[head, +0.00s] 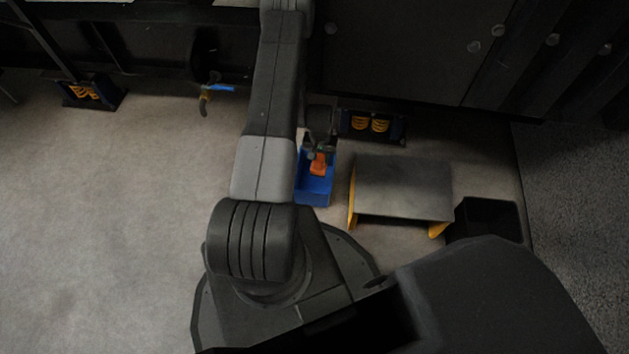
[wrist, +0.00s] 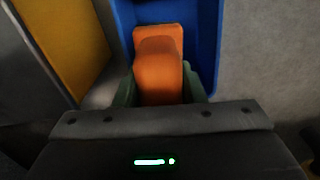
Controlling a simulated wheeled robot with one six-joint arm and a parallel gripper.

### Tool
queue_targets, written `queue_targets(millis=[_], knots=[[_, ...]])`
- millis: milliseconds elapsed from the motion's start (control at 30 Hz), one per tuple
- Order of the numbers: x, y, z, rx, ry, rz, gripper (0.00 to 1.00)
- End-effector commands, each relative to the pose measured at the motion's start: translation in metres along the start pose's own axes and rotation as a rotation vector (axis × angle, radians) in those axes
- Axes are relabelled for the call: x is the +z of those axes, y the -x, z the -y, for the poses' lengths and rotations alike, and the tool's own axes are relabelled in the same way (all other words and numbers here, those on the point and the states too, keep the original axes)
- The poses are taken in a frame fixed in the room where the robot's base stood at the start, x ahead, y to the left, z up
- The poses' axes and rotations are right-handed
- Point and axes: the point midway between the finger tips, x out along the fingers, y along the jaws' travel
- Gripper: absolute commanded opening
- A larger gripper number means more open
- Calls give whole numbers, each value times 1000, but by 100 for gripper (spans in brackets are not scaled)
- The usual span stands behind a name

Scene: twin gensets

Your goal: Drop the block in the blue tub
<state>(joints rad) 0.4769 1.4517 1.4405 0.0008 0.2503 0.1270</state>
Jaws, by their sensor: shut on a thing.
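The block is orange (wrist: 158,68) and sits between the fingers of my gripper (wrist: 158,88) in the wrist view. My gripper is shut on it. In the head view the orange block (head: 319,164) shows over the blue tub (head: 318,194), with my gripper (head: 318,150) above and behind it. The tub's blue wall (wrist: 207,40) also shows around the block in the wrist view. I cannot tell whether the block touches the tub's floor. My arm hides the left part of the tub in the head view.
A grey-topped stand with yellow legs (head: 403,188) is close to the right of the tub. A black bin (head: 487,219) stands farther right. Dark machinery with orange springs (head: 371,124) is behind. Open floor (head: 110,220) lies to the left.

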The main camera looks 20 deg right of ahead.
Motion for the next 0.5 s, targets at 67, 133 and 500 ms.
queue_targets(millis=[67, 133, 500], knots=[[0, -3, 0, 0, 0, -1, 8], [0, -3, 0, 0, 0, -1, 8], [0, -3, 0, 0, 0, -1, 62]])
